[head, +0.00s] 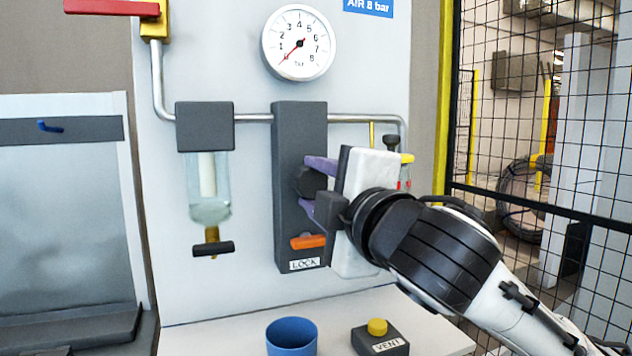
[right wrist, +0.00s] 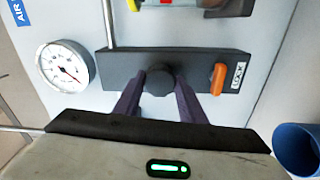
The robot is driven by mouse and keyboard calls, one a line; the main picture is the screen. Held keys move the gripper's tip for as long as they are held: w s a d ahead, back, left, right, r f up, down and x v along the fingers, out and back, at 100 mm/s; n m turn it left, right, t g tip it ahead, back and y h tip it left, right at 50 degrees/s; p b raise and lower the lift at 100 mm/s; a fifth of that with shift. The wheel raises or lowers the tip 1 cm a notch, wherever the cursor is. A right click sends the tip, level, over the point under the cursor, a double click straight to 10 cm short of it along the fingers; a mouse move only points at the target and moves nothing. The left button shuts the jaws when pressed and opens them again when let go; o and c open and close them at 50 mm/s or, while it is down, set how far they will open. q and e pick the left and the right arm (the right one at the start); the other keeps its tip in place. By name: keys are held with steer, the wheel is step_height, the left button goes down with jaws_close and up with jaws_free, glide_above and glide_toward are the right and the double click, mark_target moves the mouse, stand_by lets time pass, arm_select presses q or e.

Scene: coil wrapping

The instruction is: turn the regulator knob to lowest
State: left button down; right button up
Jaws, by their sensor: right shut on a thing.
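The regulator is a tall dark grey block (head: 300,130) on a light panel. Its dark knob (head: 308,181) sticks out from the block's front. My right gripper (head: 322,184) has its purple fingers around the knob, one above and one below in the head view. In the right wrist view the knob (right wrist: 159,80) sits between the fingertips, and the gripper is shut on it. The pressure gauge (head: 299,43) stands above, its red needle pointing down-left near the low end; it also shows in the right wrist view (right wrist: 65,66). My left gripper is not in view.
An orange lock tab (head: 308,242) sits low on the block above a LOCK label. A clear filter bowl (head: 209,190) hangs to the left. A red valve handle (head: 112,7) is at top left. A blue cup (head: 291,337) and a VENT button (head: 378,328) are on the ledge below.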

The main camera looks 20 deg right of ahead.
steer(key=o, duration=1)
steer(key=shift+f, duration=0.15)
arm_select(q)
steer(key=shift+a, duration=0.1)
arm_select(e)
steer(key=shift+o, duration=0.3)
arm_select(q)
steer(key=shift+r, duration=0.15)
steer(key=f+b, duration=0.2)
steer(key=b, duration=0.1)
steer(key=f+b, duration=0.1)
steer(key=b, duration=0.1)
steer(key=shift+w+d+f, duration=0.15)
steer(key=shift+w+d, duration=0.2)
arm_select(e)
steer(key=s, duration=1)
steer(key=shift+s+d, duration=0.15)
steer(key=shift+d, duration=0.25)
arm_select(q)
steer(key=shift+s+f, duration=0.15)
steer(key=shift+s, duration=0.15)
arm_select(e)
steer(key=shift+f, duration=0.1)
